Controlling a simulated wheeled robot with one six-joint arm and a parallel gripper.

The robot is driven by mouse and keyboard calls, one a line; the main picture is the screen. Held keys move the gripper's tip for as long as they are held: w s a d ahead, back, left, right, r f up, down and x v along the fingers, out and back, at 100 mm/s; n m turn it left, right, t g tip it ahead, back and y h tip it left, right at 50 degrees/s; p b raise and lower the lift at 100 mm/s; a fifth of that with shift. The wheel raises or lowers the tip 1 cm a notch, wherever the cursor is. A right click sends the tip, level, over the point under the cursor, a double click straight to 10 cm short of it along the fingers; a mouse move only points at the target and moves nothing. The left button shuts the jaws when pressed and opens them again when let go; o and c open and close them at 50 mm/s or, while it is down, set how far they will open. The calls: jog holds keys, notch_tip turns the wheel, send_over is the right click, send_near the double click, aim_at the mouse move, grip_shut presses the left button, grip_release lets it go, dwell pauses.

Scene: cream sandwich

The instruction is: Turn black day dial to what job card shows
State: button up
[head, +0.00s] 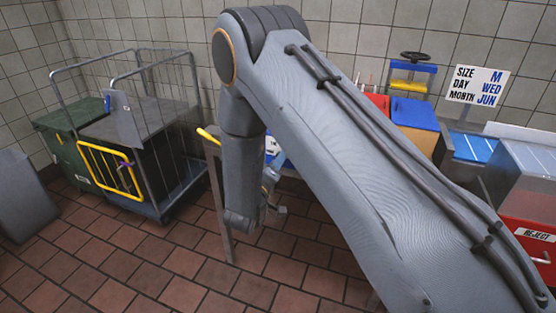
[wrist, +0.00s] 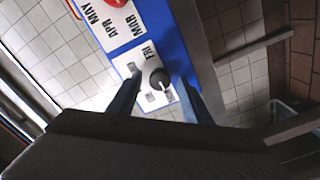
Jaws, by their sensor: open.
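The job card (head: 477,86) in the head view reads SIZE M, DAY WED, MONTH JUN. In the wrist view the black day dial (wrist: 158,77) sits on a white plate on a blue panel (wrist: 172,30). FRI is readable beside it; the other day labels are too small or blurred to read. A white mark on the dial faces the picture's lower right. My gripper (wrist: 160,83) is open, with one finger on each side of the dial; I cannot tell whether they touch it. In the head view my arm hides most of the panel.
A red dial (wrist: 117,3) with month labels is on the same panel. A wire cage trolley (head: 150,130) and green bin (head: 65,145) stand at left. A red REJECT bin (head: 530,235) stands at right. The tiled floor at front left is clear.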

jog(key=shift+w, duration=0.1)
jog(key=c, duration=1.1)
jog(key=shift+o, duration=0.2)
jog(key=shift+m, duration=0.4)
jog(key=shift+d+m+b, duration=0.15)
jog(key=shift+m+b, duration=2.1)
jog(key=shift+m, duration=6.15)
